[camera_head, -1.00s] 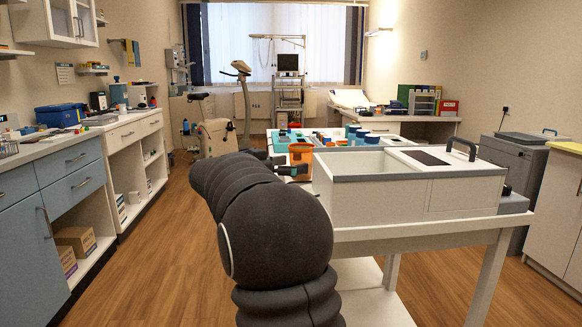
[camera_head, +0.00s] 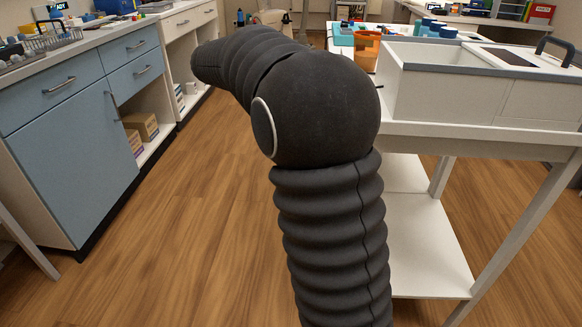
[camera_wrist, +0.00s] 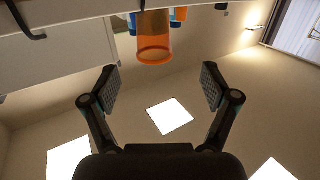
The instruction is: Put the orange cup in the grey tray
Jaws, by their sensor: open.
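In the head view my arm hides the gripper. I cannot make out a grey tray clearly.
A white box with a grey rim (camera_head: 432,57) stands on the cart's near side. Blue-capped containers (camera_head: 428,26) and a teal item (camera_head: 342,36) are near the cup. Blue cabinets (camera_head: 85,130) line the left side. The wood floor (camera_head: 200,220) between is clear.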

